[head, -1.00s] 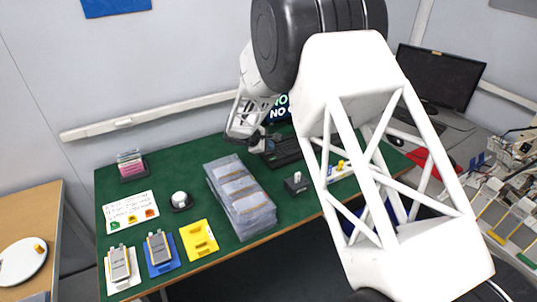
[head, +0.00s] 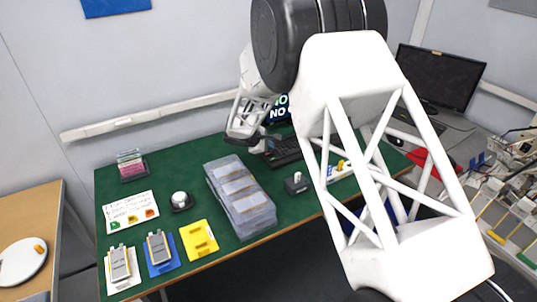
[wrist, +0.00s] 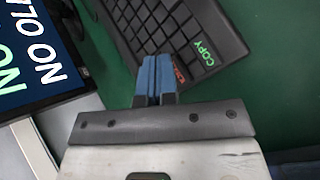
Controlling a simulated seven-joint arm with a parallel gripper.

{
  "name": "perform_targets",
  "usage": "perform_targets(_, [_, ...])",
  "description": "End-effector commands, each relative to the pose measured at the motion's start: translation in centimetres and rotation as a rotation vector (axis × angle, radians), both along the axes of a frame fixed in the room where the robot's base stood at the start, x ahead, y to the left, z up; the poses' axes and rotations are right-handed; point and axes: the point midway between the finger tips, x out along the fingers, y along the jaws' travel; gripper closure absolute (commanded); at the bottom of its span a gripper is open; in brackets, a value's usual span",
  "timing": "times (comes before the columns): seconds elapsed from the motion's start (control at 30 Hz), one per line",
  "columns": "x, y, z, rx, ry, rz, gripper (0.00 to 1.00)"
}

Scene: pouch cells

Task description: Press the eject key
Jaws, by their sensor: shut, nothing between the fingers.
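The black keyboard (wrist: 168,28) lies on the green mat, and it also shows in the head view (head: 284,151). At its near corner is a key with green COPY lettering (wrist: 205,52). Beside it is a key with orange-red lettering (wrist: 181,72), partly hidden by my gripper, so I cannot read it whole. My gripper (wrist: 154,62) is shut and empty, its blue fingertips over the keyboard just left of the orange-red lettering. I cannot tell whether the tips touch a key. In the head view my gripper is small beside the keyboard's left end.
A screen (wrist: 32,62) with large NO lettering stands close to the keyboard. A small dark box (head: 297,185) with a white top is nearer the front edge. Bare green mat (wrist: 270,90) lies right of the keyboard.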

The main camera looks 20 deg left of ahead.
Motion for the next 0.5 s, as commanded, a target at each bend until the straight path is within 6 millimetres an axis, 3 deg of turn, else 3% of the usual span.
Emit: perform_targets(0.5, [0.0, -0.02, -0.74, 0.0, 0.0, 0.0, 1.0])
